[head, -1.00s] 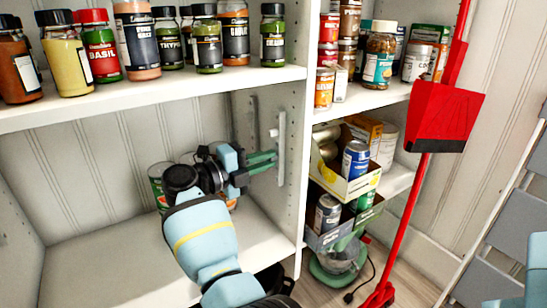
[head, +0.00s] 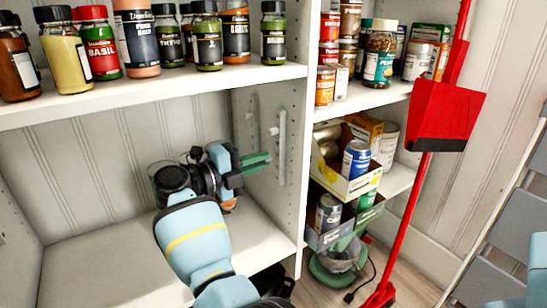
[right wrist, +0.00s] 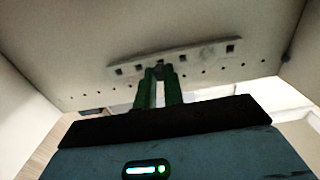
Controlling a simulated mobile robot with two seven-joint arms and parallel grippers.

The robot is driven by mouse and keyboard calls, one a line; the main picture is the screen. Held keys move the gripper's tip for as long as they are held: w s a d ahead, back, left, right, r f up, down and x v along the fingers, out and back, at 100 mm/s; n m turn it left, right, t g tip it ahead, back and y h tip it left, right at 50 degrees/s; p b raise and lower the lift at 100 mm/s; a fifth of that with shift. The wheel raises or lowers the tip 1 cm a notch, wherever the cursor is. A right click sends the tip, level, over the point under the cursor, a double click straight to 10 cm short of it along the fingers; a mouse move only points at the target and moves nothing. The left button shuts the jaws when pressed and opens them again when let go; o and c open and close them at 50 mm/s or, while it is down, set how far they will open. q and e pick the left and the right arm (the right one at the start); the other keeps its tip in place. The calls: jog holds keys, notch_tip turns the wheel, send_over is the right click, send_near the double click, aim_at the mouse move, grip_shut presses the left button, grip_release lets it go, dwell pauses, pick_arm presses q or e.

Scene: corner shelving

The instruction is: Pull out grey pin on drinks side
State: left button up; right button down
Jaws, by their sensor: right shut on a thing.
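My right gripper (head: 266,160) is in the lower left bay, its green fingers pointing at the divider wall (head: 300,175) on the drinks side. In the right wrist view the fingers (right wrist: 159,76) are close together, shut on a small grey pin (right wrist: 158,67) that is mostly hidden between the tips. A pale vertical strip with square holes (head: 282,155) is on the divider; it also shows in the right wrist view (right wrist: 205,54). My left gripper is not in view.
Spice jars (head: 208,40) stand on the shelf above my arm. Drink cans (head: 356,158) sit in cartons beyond the divider. A red broom and dustpan (head: 445,115) stand at the right. The lower left shelf (head: 100,255) has free room.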

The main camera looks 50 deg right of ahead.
jog(key=shift+b+v, duration=0.75)
jog(key=shift+v, duration=1.45)
